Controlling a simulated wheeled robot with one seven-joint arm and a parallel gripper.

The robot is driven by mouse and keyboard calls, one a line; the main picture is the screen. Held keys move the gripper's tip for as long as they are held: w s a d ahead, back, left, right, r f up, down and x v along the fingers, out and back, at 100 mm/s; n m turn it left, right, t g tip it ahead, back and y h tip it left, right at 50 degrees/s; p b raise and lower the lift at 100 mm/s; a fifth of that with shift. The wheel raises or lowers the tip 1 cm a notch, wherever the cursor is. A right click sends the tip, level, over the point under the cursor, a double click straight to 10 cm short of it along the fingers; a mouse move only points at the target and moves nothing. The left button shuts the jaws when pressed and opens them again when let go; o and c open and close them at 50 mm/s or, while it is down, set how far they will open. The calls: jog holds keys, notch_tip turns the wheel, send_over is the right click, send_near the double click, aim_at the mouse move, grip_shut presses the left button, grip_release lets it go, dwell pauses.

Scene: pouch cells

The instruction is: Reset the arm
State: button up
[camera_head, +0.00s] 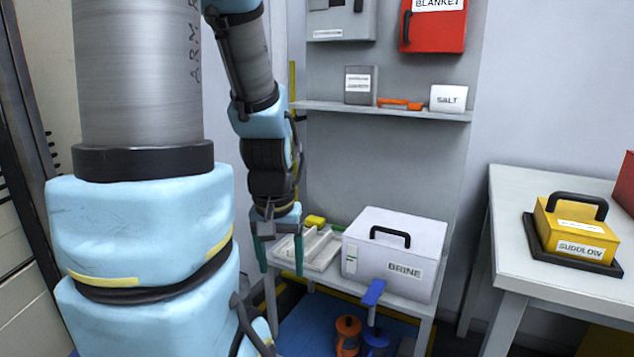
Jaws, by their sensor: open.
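My arm shows large at the left in the head view, with light blue joints and grey links. Its far end hangs down near the middle of the picture. My gripper (285,268) points downward with its two green-tipped fingers apart. Nothing shows between the fingers. It hangs in front of the left end of the low shelf, by a pale tray (322,250). I cannot tell its exact height over the tray.
A white box labelled BRINE (388,262) stands right of the tray, a blue handle (373,293) before it. Above is a shelf (400,112) with a SALT box (449,98). At right, a table (515,225) holds a yellow SUDDLOW case (575,232). Orange (347,335) and blue (376,340) items stand below.

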notch_tip(320, 180, up, 16)
jog(key=p, duration=1.4)
jog(key=shift+r, duration=0.25)
jog(key=shift+o, duration=0.3)
